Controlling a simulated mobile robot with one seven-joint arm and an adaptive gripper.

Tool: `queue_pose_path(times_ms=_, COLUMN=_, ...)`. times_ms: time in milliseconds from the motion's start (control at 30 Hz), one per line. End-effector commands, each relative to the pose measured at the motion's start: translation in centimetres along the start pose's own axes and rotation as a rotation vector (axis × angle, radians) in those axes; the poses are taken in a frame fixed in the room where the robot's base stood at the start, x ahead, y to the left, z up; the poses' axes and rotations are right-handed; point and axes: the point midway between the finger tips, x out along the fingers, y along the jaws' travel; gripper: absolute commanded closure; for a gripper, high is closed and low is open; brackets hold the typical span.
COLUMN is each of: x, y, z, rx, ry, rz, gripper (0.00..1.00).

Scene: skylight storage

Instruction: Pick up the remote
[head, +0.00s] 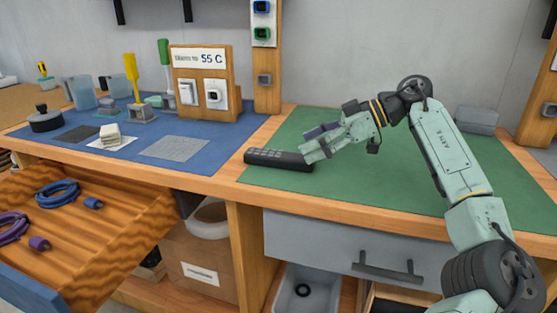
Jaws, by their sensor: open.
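The remote (273,158) is dark, with rows of buttons on top. It lies flat near the front edge of the green mat (392,187), at the mat's left side. My gripper (309,146) is open and low over the mat, with its fingertips at the right end of the remote. A finger overlaps that end in the picture, and I cannot tell if it touches. Part of the remote's right end is hidden by the finger.
A dark purple object (318,131) lies behind my gripper, partly hidden. A wooden post (266,60) stands behind the remote. The blue mat (215,136) at left holds tools and pads. An open drawer (120,205) with cables is at lower left. The mat's right side is mostly clear.

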Motion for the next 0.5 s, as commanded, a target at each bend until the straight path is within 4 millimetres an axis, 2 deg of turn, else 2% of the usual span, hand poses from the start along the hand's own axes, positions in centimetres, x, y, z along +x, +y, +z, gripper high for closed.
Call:
queue_pose_path(times_ms=100, x=1.5, y=0.0, z=0.0, rx=-0.001, ry=0.001, rz=-0.001, gripper=0.31)
queue_pose_path(times_ms=367, x=3.3, y=0.1, z=-0.1, rx=-0.002, ry=0.004, rz=-0.003, gripper=0.31)
queue_pose_path(times_ms=500, x=5.4, y=0.3, z=-0.2, rx=-0.004, ry=0.004, rz=-0.004, gripper=0.31)
